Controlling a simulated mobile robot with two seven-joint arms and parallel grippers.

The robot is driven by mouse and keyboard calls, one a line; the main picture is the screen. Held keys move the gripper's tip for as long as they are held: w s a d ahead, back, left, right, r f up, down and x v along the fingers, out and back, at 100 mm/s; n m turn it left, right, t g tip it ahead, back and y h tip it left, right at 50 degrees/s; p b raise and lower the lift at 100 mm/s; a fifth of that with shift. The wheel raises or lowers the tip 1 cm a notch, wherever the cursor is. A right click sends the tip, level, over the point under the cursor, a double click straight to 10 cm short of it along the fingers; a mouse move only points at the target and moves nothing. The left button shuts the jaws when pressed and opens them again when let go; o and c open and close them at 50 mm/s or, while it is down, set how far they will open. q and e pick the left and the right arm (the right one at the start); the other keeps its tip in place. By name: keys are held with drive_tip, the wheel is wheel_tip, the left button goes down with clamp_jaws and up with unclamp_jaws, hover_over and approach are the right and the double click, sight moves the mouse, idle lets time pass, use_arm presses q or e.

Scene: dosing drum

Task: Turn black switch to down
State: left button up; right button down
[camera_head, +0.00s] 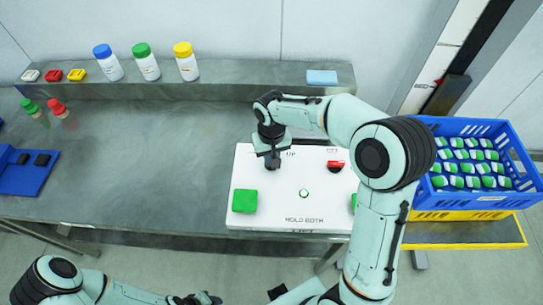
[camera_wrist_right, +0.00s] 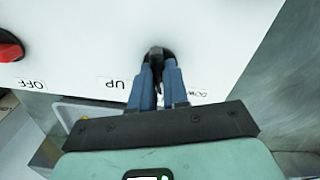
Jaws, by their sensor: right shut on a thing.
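The white panel (camera_head: 270,222) lies on the grey table, with printed labels UP, OFF and HOLD BOTH. The black switch (camera_wrist_right: 159,52) is near the panel's edge beside the UP label, and mostly hidden by my gripper in the head view. My right gripper (camera_head: 272,161) reaches down onto it; in the right wrist view its blue fingers (camera_wrist_right: 158,68) are shut on the black switch. The label on the other side of the switch is partly covered. My left gripper (camera_head: 196,298) is low at the bottom edge, away from the panel, its jaws unclear.
A red switch (camera_head: 335,166) by OFF, a green button (camera_head: 244,201) and a small round white light (camera_head: 304,193) are on the panel. A second green button (camera_head: 354,203) is partly behind my right arm. A blue crate (camera_head: 462,202) stands right.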

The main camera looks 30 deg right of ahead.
use_arm(q)
drive_tip(key=shift+w+r, duration=0.2)
drive_tip(key=shift+r, duration=0.05)
use_arm(e)
drive_tip(key=n, duration=0.4)
drive_tip(key=shift+n, duration=0.7)
drive_tip(key=c, duration=1.1)
unclamp_jaws()
drive_tip(key=shift+r, duration=0.15)
use_arm(q)
drive_tip(key=shift+w+r+p, duration=0.85)
drive_tip(key=shift+w+r, duration=0.05)
drive_tip(key=shift+r, duration=0.1)
use_arm(e)
wheel_tip(320, 180, up, 13)
drive_tip(key=shift+r, duration=0.1)
use_arm(q)
drive_tip(key=shift+s, duration=0.15)
